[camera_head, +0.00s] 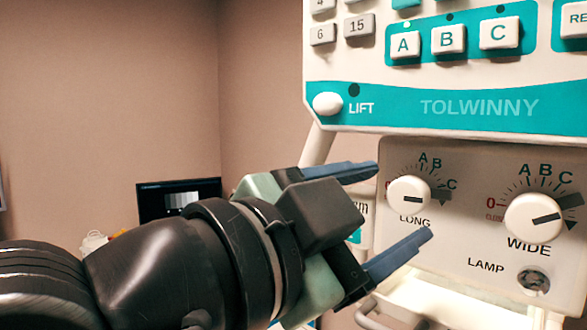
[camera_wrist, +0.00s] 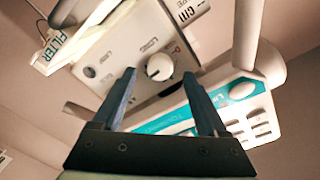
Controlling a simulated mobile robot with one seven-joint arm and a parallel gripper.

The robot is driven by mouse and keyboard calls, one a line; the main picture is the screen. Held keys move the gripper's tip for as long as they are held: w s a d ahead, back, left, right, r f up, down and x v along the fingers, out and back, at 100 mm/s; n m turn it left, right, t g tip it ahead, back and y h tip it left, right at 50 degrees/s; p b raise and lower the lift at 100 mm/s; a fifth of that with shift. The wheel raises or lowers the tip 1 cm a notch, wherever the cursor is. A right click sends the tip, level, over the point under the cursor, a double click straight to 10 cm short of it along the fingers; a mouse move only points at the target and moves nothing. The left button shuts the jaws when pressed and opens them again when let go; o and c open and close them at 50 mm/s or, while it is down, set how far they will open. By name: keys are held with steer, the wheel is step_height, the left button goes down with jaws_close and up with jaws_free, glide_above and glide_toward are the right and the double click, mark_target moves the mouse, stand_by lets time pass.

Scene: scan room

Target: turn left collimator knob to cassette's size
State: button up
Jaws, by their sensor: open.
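The left collimator knob (camera_head: 409,196), labelled LONG, is a round white dial on the cream front panel. Its dark pointer mark points right, near the C end of its scale. My gripper (camera_head: 404,201) is open, its two blue fingers reaching from the left towards this knob, one above and one below it in the picture. In the wrist view the white knob (camera_wrist: 159,67) shows between the fingertips; nothing is held. I cannot tell whether a finger touches it. No cassette can be made out.
The WIDE knob (camera_head: 534,216) is to the right on the same panel, with the LAMP switch (camera_head: 533,281) below it. A teal and white control box (camera_head: 450,105) overhangs the panel closely above. A dark monitor (camera_head: 180,198) stands behind my arm.

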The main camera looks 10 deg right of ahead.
mark_target(403, 198)
steer(key=shift+p+x, duration=0.5)
steer(key=shift+x, duration=1.2)
steer(key=shift+a, duration=0.1)
jaws_close()
